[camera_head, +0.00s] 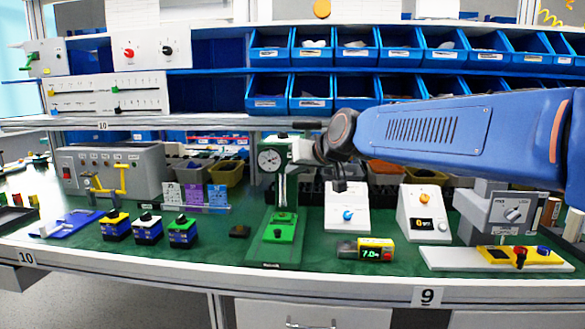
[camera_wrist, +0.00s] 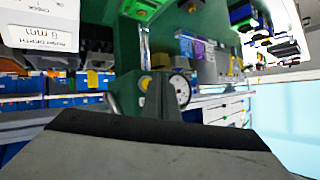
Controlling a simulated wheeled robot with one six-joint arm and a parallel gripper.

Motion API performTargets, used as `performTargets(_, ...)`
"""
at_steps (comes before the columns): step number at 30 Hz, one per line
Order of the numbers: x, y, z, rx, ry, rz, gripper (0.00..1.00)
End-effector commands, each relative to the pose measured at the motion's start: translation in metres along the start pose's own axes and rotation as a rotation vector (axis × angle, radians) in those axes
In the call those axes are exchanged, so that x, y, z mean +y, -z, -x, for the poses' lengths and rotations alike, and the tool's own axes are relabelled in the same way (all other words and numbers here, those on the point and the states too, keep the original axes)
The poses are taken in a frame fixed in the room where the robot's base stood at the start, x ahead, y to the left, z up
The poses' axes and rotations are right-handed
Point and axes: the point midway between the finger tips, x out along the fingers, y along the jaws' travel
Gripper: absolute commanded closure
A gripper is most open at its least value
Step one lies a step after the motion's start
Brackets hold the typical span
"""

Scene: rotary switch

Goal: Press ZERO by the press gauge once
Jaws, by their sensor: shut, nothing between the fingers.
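A small yellow-and-dark box with a lit readout (camera_head: 375,251), seemingly 7.0, lies right of the press base. I cannot read a ZERO label anywhere. My gripper (camera_head: 340,186) is shut and empty, in front of the upper part of a white box with a blue knob (camera_head: 348,215), right of the press. Its tip is small and dark here.
Another white box with an orange knob (camera_head: 424,213) stands to the right, then a grey switch box (camera_head: 511,212). Several blue-based button boxes (camera_head: 148,228) stand left of the press. Blue bins (camera_head: 357,47) fill the shelves behind.

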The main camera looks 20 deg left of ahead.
Motion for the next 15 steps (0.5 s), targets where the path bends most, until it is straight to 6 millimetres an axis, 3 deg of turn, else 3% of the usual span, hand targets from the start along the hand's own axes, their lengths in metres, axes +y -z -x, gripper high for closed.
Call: performTargets(15,0.004,0.0046,-0.0058,0.0,0.0,0.0,1.0)
